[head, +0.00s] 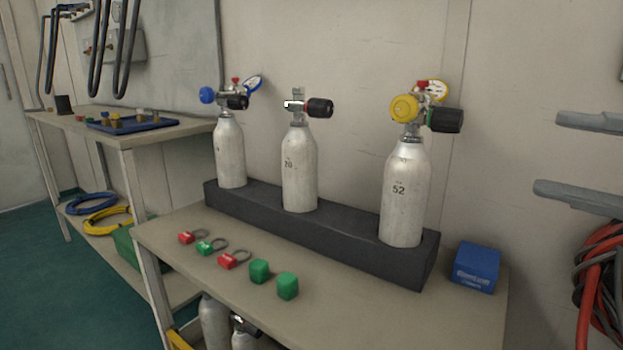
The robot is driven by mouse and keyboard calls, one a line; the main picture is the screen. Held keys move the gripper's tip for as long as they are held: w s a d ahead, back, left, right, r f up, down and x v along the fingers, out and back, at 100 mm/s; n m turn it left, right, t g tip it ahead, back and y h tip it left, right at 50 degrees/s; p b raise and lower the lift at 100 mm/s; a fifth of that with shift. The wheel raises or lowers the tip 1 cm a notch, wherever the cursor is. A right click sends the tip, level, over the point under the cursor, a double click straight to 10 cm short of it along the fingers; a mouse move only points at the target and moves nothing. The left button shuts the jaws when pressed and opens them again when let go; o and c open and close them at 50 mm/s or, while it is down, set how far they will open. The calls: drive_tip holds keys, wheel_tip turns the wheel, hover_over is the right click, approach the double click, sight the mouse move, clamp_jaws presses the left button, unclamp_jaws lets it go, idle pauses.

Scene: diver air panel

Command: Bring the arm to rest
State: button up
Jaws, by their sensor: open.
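My gripper (577,158) reaches in from the right edge in the head view. Its two grey fingers lie one above the other, pointing left, with a wide empty gap between them. The fingers are apart and hold nothing. They show in front of the wall, to the right of the cylinder marked 52 (405,197) and above the blue box (477,267). The rest of my arm is out of the picture.
Two more cylinders (230,155) (299,172) stand in the black rack (300,228) on the bench (190,250). A red hose (597,285) hangs below my gripper. A side table (165,133) stands left.

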drive_tip(key=w+d+r+m+t+h, duration=0.3)
drive_tip(key=w+d+m+t+h, duration=0.5)
drive_tip(key=m, duration=0.8)
drive_tip(key=s+d+f+m+t+h, duration=0.2)
drive_tip(key=f+m+h, duration=0.4)
drive_tip(key=f+m, duration=0.3)
drive_tip(key=s+d+f+m+t+h, duration=0.1)
drive_tip(key=s+d+f+m+h, duration=0.1)
drive_tip(key=f+m+h, duration=0.65)
drive_tip(key=s+a+f+n+g+y, duration=0.1)
drive_tip(key=s+a+f+g+y, duration=0.15)
drive_tip(key=s+a+f, duration=0.55)
drive_tip(key=s+a+f+n+g+y+p, duration=0.1)
drive_tip(key=s+a+f+g+y, duration=0.2)
drive_tip(key=s+f, duration=0.9)
drive_tip(key=s+a+f+n+g+y, duration=0.1)
drive_tip(key=s+a+f+y, duration=0.1)
drive_tip(key=s+a+f, duration=0.85)
wheel_tip(320, 180, up, 41)
drive_tip(key=s+d+p, duration=0.2)
drive_tip(key=p, duration=3.6)
drive_tip(key=shift+s+d, duration=0.3)
drive_tip(key=shift+d, duration=0.1)
